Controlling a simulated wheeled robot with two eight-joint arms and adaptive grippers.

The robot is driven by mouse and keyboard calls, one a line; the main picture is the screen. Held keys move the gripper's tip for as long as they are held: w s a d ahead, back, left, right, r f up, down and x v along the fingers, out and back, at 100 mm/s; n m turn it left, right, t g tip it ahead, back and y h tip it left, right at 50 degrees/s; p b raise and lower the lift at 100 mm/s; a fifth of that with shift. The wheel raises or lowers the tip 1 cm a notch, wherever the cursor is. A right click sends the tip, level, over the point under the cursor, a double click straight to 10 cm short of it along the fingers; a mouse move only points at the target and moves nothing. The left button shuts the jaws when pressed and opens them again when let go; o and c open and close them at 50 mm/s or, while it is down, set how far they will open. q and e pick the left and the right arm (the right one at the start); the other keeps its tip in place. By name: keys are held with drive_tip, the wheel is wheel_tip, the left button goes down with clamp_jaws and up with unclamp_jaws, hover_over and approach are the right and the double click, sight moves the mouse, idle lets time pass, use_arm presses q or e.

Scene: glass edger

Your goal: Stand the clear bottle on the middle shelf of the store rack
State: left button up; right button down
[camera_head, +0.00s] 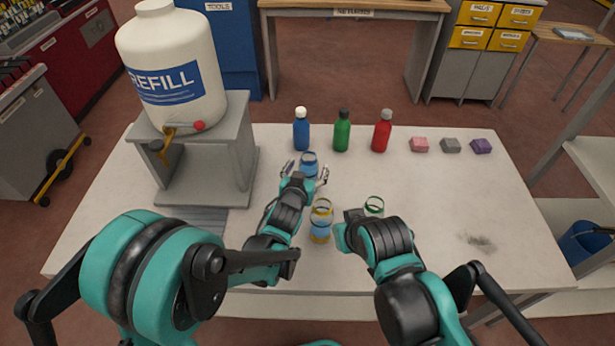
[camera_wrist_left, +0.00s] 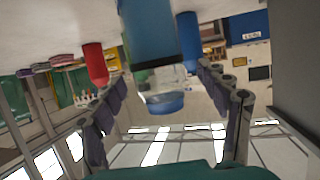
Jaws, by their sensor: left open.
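A clear vessel with a blue rim and blue contents (camera_head: 309,159) stands on the table; its rim also shows in the left wrist view (camera_wrist_left: 165,103). My left gripper (camera_head: 307,174) is open, with its fingers spread either side of this vessel; I cannot tell if they touch it. A yellow-rimmed clear vessel with blue contents (camera_head: 321,225) stands nearer me, and a green-rimmed clear one (camera_head: 374,204) stands to its right, partly hidden by my right arm. I cannot tell which is the clear bottle. The rack (camera_head: 592,160) is cut off at right. My right gripper's fingers are hidden.
Blue (camera_head: 301,134), green (camera_head: 342,134) and red (camera_head: 382,134) bottles stand at the back. Several small blocks (camera_head: 450,146) sit right of them. A REFILL tank (camera_head: 172,65) on a grey stand is at left. A blue bin (camera_head: 584,242) is at right. The table's right part is mostly clear.

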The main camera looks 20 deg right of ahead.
use_arm(q)
drive_tip(key=shift+x, duration=1.05)
drive_tip(key=shift+s, duration=0.15)
drive_tip(key=shift+c, duration=0.3)
drive_tip(key=shift+r, duration=0.1)
drive_tip(key=c, duration=1.6)
